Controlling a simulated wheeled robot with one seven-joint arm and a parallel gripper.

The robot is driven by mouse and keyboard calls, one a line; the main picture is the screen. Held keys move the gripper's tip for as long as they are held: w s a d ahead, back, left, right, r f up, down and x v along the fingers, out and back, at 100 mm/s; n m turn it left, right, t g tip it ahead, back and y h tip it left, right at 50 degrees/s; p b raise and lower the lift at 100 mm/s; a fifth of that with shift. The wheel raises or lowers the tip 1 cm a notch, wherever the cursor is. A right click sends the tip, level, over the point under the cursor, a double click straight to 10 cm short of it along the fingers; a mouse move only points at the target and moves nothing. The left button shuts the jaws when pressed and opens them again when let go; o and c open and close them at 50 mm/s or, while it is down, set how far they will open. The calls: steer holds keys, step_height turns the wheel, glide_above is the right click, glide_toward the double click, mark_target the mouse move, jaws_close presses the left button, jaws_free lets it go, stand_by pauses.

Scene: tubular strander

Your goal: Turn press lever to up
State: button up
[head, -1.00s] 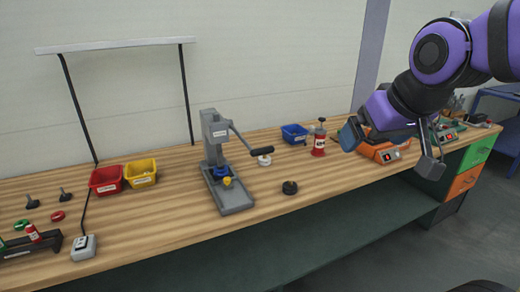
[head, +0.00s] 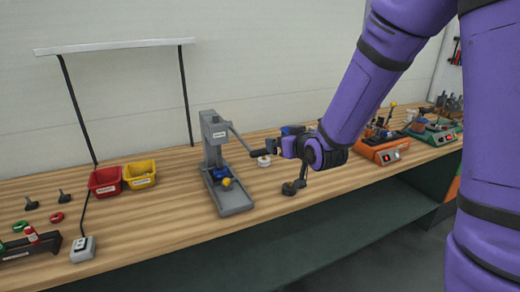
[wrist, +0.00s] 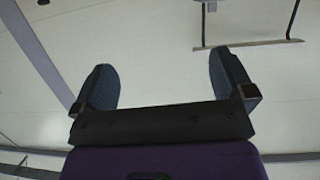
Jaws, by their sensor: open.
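The grey press (head: 213,150) stands upright on the bench, left of my arm in the head view. Its press lever (head: 240,138) slopes down to the right from the top of the press and ends in a black grip (head: 263,152). My gripper (head: 280,147) is just right of that grip. I cannot tell whether they touch. The wrist view shows the two fingers of my gripper (wrist: 165,78) wide apart, with only pale wall between them; the lever does not show there.
A white-rimmed round part (head: 264,161) lies below the lever grip. A red bin (head: 105,181) and a yellow bin (head: 139,174) stand to the left. An orange unit (head: 381,148) stands to the right. The bench front near the press is clear.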

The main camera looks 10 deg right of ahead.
step_height(320, 180, down, 8)
steer(key=w+a+t+y, duration=0.1)
steer(key=w+a+t, duration=0.1)
steer(key=a+t, duration=0.1)
steer(key=w+a, duration=0.2)
steer(key=w, duration=0.8)
steer(key=shift+w, duration=0.35)
